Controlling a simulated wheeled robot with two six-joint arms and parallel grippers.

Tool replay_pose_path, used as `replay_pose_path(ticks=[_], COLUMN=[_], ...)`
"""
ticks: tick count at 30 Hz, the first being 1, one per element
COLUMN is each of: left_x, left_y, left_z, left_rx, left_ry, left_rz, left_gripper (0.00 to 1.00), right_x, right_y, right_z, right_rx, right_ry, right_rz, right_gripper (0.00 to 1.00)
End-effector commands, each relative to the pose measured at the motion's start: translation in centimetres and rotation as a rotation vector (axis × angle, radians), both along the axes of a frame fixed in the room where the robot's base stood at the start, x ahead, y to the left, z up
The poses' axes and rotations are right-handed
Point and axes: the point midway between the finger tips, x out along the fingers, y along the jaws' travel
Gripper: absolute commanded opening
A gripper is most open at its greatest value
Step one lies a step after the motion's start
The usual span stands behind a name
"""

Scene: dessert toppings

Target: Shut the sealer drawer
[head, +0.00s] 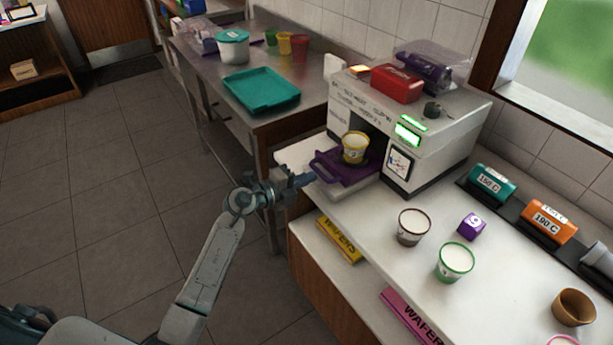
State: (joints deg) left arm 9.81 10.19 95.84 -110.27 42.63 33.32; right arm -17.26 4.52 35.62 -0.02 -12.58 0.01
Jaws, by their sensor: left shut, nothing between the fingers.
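The sealer (418,133) is a white machine with green displays, standing on the white counter. Its purple drawer (338,174) sticks out of the front opening toward the left. A yellow-rimmed cup (355,148) sits upright in the drawer. My left gripper (306,179) is shut and empty, with its tips close to the drawer's outer end at the counter's left edge. I cannot tell whether the tips touch the drawer. My right gripper is not in view.
A brown-rimmed cup (412,227), a green-rimmed cup (455,262) and a purple cube (471,226) stand on the counter right of the drawer. A red box (397,84) lies on the sealer. A steel table with a teal tray (262,90) stands behind. Floor at left is clear.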

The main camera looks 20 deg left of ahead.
Motion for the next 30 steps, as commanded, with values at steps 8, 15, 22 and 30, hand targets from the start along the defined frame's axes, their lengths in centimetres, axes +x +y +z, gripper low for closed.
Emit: replay_pose_path(ticks=[8,15,22,30], left_x=[0.0,2.7,6.2,6.8], left_y=[0.0,-2.0,-4.8,-5.3], left_z=[0.0,0.4,0.2,0.0], left_rx=[0.000,-0.004,-0.002,0.002], left_ry=[0.000,-0.001,0.000,0.000], left_rz=[0.000,0.002,0.001,0.001], left_gripper=[0.00,0.00,0.00,0.00], right_x=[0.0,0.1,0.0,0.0], right_y=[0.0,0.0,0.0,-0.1], right_z=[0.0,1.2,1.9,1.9], right_rx=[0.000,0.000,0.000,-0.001], right_ry=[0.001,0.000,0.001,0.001], right_rz=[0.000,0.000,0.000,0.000], right_gripper=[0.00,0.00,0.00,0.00])
